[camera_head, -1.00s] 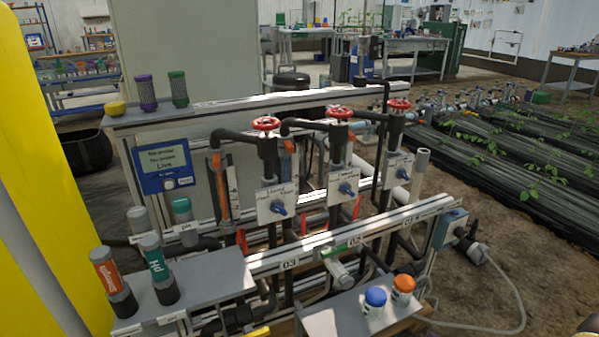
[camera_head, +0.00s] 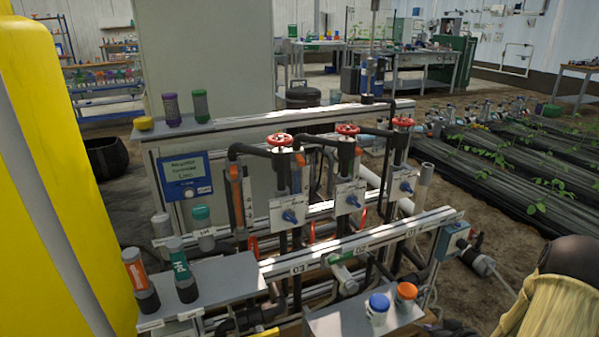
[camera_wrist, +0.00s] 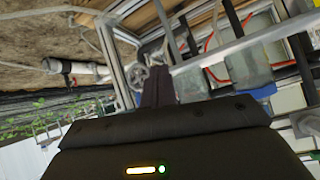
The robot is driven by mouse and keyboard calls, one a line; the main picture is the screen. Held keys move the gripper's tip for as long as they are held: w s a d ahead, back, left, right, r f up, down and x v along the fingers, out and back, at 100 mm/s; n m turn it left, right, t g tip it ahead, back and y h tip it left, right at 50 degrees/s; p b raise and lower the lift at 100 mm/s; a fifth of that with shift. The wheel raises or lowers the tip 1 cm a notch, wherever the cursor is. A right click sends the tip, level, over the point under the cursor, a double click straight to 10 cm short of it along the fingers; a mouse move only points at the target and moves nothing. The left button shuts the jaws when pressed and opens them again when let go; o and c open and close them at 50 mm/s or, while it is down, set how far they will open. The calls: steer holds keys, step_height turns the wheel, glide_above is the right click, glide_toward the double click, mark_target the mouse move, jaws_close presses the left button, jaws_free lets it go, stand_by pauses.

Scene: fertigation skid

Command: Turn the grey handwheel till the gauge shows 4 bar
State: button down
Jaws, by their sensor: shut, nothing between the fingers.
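A grey spoked handwheel (camera_wrist: 137,76) shows in the wrist view, just left of my gripper's dark fingers. My gripper (camera_wrist: 155,72) is shut and empty, pointing toward the pipework. In the picture it lies close beside the wheel; I cannot tell whether they touch. I cannot make out the grey handwheel in the head view, and my gripper's fingers do not show there. No pressure gauge with a readable needle shows in either view.
The skid carries red handwheels (camera_head: 347,129) on upright valves and a blue-framed display (camera_head: 184,175). Blue-capped (camera_head: 377,308) and orange-capped (camera_head: 405,296) containers stand on the front shelf. Bottles stand at left. Planted rows (camera_head: 500,160) lie behind, right. Pipes crowd the wrist view.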

steer(key=a+r+g+h+p, duration=0.2)
steer(key=a+r, duration=0.2)
steer(key=r, duration=0.4)
steer(key=s+a+r+m+g+p, duration=0.1)
steer(key=s+a+r+g+p, duration=0.3)
steer(key=s+a+r, duration=1.1)
steer(key=shift+s+a+r+g+h, duration=0.3)
steer(key=shift+a+g+h, duration=0.1)
steer(key=shift+a+g, duration=0.4)
steer(key=shift+w, duration=0.15)
